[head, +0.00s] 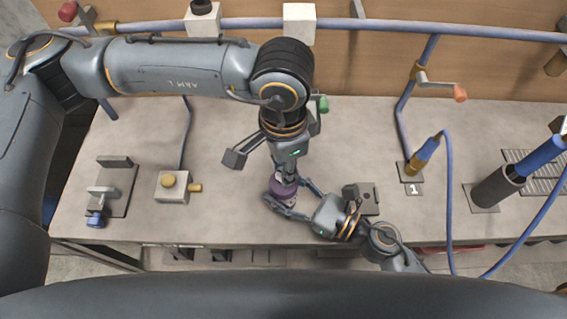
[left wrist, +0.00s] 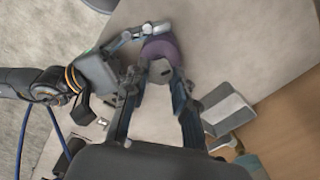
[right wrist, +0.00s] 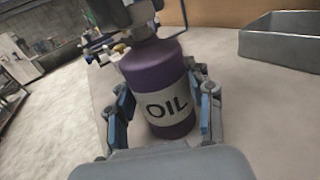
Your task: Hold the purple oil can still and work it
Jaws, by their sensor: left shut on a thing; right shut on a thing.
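The purple oil can (head: 284,191) stands upright on the bench near its front edge. In the right wrist view the can (right wrist: 158,80) shows a pale label reading OIL. My right gripper (head: 285,205) is shut around the can's body from the right, one finger on each side; the right wrist view shows its fingers (right wrist: 162,112). My left gripper (head: 285,178) comes from above and is shut on the can's top. In the left wrist view its fingertips (left wrist: 160,72) close on the grey top part, with the purple body (left wrist: 160,48) beyond. The top is mostly hidden by my fingers.
A block with a brass knob (head: 172,187) and a small clamp fixture (head: 105,190) stand on the left. On the right are a blue-and-brass nozzle (head: 423,158), a dark cylinder holder (head: 495,188) and hoses. A grey tray (right wrist: 285,37) lies behind the can. Bare bench lies between.

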